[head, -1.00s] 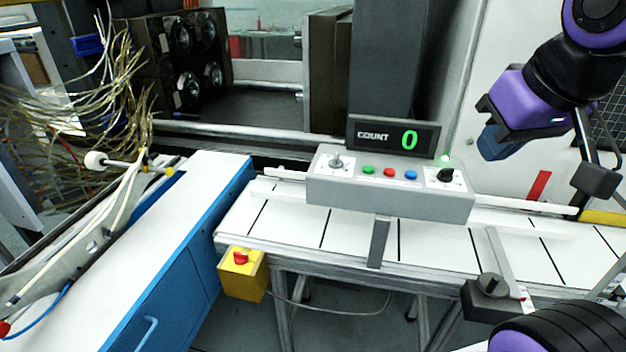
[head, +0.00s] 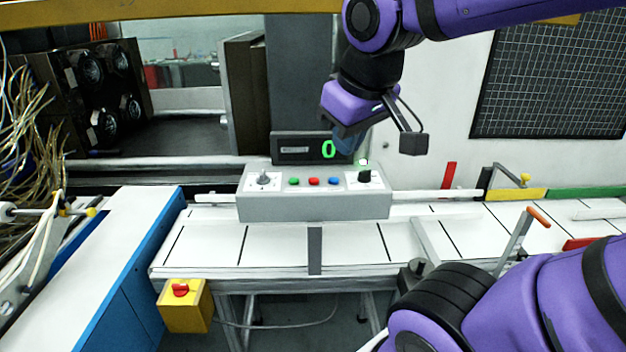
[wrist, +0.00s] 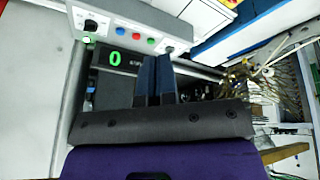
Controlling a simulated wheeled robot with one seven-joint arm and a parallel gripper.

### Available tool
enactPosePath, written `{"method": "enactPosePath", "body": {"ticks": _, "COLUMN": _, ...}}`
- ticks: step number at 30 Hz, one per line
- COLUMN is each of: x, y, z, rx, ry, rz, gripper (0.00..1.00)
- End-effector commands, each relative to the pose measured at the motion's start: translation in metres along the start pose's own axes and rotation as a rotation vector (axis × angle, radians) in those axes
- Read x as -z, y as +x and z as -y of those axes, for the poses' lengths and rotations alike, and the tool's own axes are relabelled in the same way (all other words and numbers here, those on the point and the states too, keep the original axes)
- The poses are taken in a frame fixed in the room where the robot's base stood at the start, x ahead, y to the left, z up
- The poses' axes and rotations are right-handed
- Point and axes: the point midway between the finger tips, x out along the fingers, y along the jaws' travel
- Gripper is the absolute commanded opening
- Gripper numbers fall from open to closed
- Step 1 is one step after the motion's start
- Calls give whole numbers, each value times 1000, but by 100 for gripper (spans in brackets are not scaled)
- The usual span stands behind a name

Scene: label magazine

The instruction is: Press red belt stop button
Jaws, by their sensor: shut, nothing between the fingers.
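The grey control box (head: 310,207) stands over the white belt with green, red and blue buttons in a row on its sloped top. The red button (head: 314,181) is in the middle of the row. It also shows in the wrist view (wrist: 136,36), beyond my fingertips. My gripper (head: 345,143) has dark blue fingers. It hangs above and behind the box's right part, in front of the right end of the count display (head: 300,148). In the wrist view the fingers are together with nothing between them, apart from the buttons.
A yellow box (head: 186,308) with a red knob (head: 180,290) hangs at the belt's front left. The box top also bears a toggle switch (head: 263,178) and a black knob (head: 365,174). A lever with an orange handle (head: 538,217) stands at right.

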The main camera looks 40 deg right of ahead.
Motion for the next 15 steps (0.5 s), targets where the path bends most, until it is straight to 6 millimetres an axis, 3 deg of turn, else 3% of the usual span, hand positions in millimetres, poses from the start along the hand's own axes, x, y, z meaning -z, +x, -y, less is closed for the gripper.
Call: {"method": "enactPosePath", "body": {"ticks": 15, "x": 100, "y": 89, "z": -72, "rx": -298, "ry": -454, "rz": 362, "gripper": 0}}
